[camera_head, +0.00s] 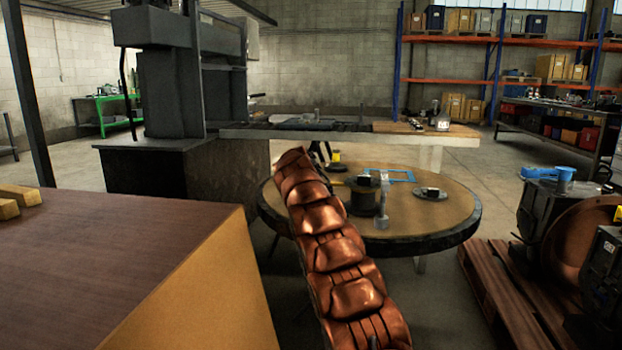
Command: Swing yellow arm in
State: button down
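No long yellow arm can be made out for certain. A small yellow part (335,157) shows at the far side of the round table (440,215), just right of the end of my copper-coloured segmented arm. Another bit of yellow (618,214) shows at the right picture edge, on the dark machine there. My arm reaches from the bottom edge up over the left part of the round table. My gripper (321,153) seems to be the dark shape at its far end. It is mostly hidden behind the arm, so its fingers and anything between them cannot be seen.
The round table bears a dark cylinder (364,198), a pale upright part (382,205) and a blue frame (401,175). A brown-topped block (120,260) fills the lower left. A grey press (170,85) stands behind it. A pallet (508,295) with machinery lies at right.

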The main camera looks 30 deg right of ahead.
jog(key=shift+b, duration=0.3)
dwell(0.5)
jog(key=c, duration=1)
grip_release()
jog(key=shift+c, duration=0.2)
jog(key=shift+s+a+r, duration=0.1)
jog(key=shift+a+r, duration=0.1)
jog(key=shift+r, duration=0.1)
jog(key=v, duration=1.1)
jog(key=shift+f, duration=0.15)
jog(key=shift+s+a, duration=0.1)
jog(key=shift+a, duration=0.1)
